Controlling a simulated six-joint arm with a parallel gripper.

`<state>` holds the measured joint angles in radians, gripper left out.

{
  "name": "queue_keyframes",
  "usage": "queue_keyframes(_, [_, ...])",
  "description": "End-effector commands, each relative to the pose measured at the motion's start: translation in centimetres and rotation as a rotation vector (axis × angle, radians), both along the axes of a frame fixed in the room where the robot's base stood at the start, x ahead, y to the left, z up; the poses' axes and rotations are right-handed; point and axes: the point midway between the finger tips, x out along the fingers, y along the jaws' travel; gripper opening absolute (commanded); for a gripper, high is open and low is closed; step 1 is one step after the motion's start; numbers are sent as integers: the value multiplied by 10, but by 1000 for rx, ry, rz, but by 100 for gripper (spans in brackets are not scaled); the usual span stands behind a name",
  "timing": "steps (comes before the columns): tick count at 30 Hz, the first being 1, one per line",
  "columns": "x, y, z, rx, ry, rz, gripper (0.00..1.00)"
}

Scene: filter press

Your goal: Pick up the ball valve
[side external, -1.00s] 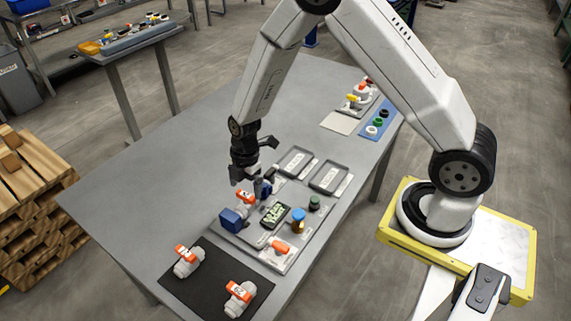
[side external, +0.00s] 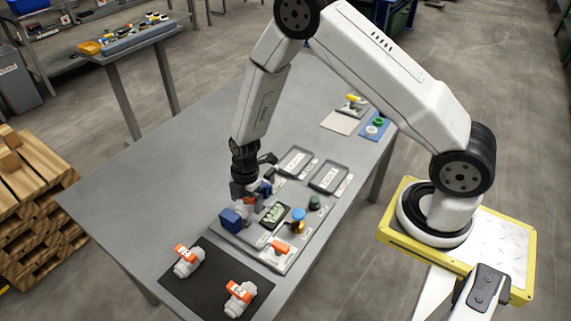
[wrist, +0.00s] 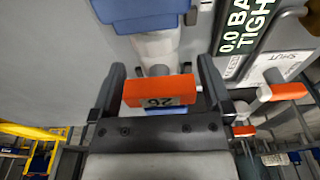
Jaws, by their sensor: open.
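A white ball valve with an orange handle (wrist: 160,90) sits between two blue blocks (side external: 232,219) on the grey board. In the side view its white body (side external: 241,209) partly shows below my gripper (side external: 246,191). In the wrist view the handle lies between the two open fingers of my gripper (wrist: 162,75), with gaps on both sides. The handle bears a marking that looks like "26". Two more white valves with orange handles, one left (side external: 186,262) and one right (side external: 239,298), lie on a black mat.
The grey board (side external: 228,239) also carries a display (side external: 274,215), a blue-topped brass part (side external: 298,221), a green knob (side external: 315,202) and an orange lever (side external: 281,247). The table's left side is clear.

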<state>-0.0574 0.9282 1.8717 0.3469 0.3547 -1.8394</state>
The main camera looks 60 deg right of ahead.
Motion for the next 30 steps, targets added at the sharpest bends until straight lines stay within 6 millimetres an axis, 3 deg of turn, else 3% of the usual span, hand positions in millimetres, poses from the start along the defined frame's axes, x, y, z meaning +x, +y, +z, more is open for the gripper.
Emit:
queue_keyframes(12, [0, 0, 0, 0, 0, 0, 100])
queue_keyframes(14, [0, 0, 0, 0, 0, 0, 84])
queue_keyframes(21, [0, 0, 0, 0, 0, 0, 11])
queue_keyframes(30, [0, 0, 1, 0, -1, 0, 11])
